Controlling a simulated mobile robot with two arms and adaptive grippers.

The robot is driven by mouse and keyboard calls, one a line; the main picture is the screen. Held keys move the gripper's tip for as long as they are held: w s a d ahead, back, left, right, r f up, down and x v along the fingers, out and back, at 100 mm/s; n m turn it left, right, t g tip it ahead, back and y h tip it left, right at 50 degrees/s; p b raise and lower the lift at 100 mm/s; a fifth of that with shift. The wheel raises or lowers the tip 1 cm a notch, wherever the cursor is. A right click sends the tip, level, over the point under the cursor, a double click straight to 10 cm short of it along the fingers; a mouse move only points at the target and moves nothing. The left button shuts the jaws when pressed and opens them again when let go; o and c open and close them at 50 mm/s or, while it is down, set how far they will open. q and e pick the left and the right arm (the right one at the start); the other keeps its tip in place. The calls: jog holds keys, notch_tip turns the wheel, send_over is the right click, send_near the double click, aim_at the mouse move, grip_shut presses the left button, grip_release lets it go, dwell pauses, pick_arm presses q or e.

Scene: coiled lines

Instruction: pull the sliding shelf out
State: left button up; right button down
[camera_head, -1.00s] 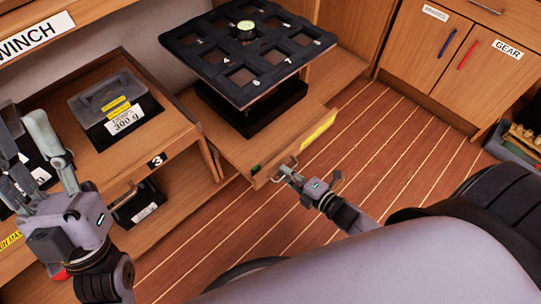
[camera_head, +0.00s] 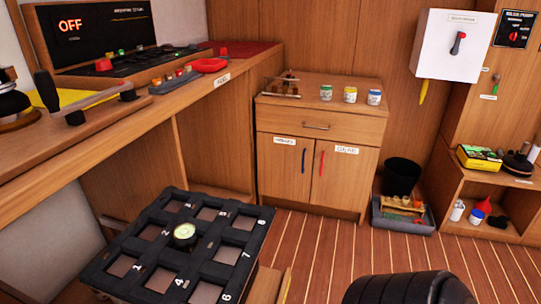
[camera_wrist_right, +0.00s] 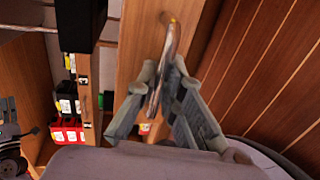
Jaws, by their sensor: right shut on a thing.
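The sliding shelf shows in the right wrist view as a wooden board (camera_wrist_right: 138,45) with a metal handle (camera_wrist_right: 169,42) on it. My right gripper (camera_wrist_right: 163,76) is shut on this handle, with a finger on each side of it. In the head view, the black grid rack (camera_head: 150,268) with numbered openings fills the bottom left, and a small round dial (camera_head: 184,233) sits on it. The shelf under the rack is mostly out of that view, so how far out it stands cannot be told. My left gripper is in neither view.
A wooden cabinet (camera_head: 318,165) with blue and red door handles stands behind the rack. A grey crate (camera_head: 402,222) and a black bin (camera_head: 401,176) stand right of it. Plank floor (camera_head: 330,235) lies open before the cabinet. A red container (camera_wrist_right: 67,132) sits left of the shelf.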

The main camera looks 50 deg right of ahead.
jog(key=c, duration=2)
grip_release()
jog(key=shift+o, duration=0.2)
jog(key=shift+s, duration=0.1)
jog(key=v, duration=1.2)
